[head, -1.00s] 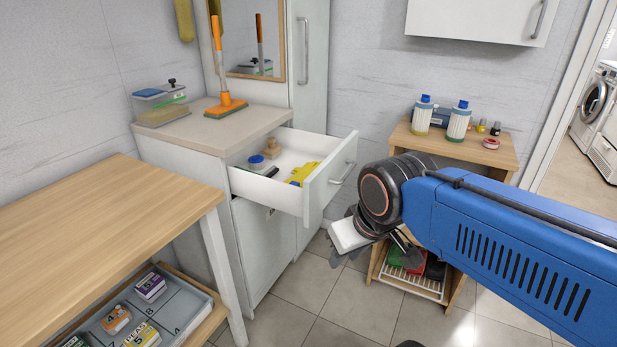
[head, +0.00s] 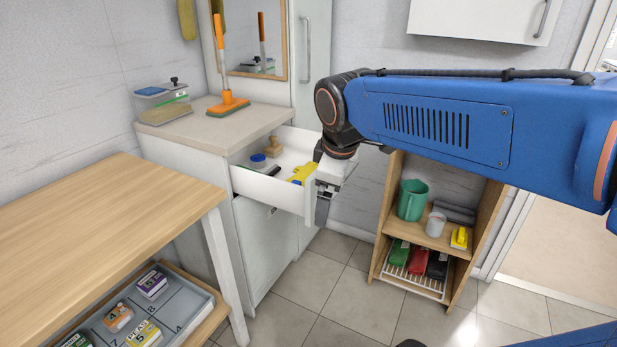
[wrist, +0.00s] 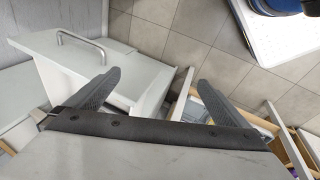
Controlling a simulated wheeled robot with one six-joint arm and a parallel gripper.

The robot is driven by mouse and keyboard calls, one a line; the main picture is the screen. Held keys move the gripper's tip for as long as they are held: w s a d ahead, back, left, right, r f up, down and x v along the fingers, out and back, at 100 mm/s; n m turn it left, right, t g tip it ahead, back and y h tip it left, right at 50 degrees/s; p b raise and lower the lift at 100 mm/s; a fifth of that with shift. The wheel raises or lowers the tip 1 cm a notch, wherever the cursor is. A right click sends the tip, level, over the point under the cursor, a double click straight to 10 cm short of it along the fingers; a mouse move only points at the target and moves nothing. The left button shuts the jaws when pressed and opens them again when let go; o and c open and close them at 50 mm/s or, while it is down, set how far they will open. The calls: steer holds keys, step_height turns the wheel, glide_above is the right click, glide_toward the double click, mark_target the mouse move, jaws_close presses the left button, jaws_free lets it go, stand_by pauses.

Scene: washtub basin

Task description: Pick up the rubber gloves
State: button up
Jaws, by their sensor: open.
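A yellow item (head: 302,173) lies in the open white drawer (head: 265,188), at its right side. It may be the rubber gloves, but its shape is too small to be sure. My gripper (head: 322,212) hangs at the right end of the drawer, in front of its front panel, and hides much of that panel and its handle. In the wrist view, my gripper (wrist: 158,78) has its two dark fingers spread apart with nothing between them. There, the drawer front with its bar handle (wrist: 80,38) is beyond the left finger. The yellow item does not show there.
The drawer also holds a blue-lidded jar (head: 258,158) and a wooden stamp-like thing (head: 273,148). A wooden shelf unit (head: 462,285) with a green jug (head: 412,200) stands to the right. A wooden table (head: 100,220) stands at left. Tiled floor lies open between.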

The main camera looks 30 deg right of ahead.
steer(key=w+r+n, duration=0.1)
steer(key=w+n, duration=0.1)
steer(key=w, duration=0.1)
steer(key=w+d+r+n, duration=0.1)
steer(key=w+n, duration=0.2)
steer(key=w, duration=0.1)
steer(key=w+r+n+h, duration=0.1)
steer(key=w+n, duration=0.1)
steer(key=w, duration=0.2)
steer(key=shift+d+r+g, duration=0.2)
steer(key=shift+r+g, duration=0.1)
steer(key=shift+r, duration=0.1)
steer(key=w+d+r+n+h, duration=0.1)
steer(key=w+r+n, duration=0.1)
steer(key=w+n, duration=0.9)
steer(key=m, duration=0.2)
glide_toward(309, 174)
steer(key=shift+w+d+f+h, duration=0.15)
steer(key=shift+w+f, duration=0.2)
steer(key=shift+f, duration=0.1)
steer(key=shift+w+d+f+h, duration=0.1)
steer(key=shift+w+f+h, duration=0.05)
steer(key=shift+w+f, duration=0.25)
steer(key=shift+s+x, duration=0.15)
steer(key=shift+x, duration=1.15)
steer(key=shift+s+x, duration=0.2)
steer(key=shift+x, duration=1.1)
steer(key=shift+a+f, duration=0.1)
steer(key=c, duration=0.9)
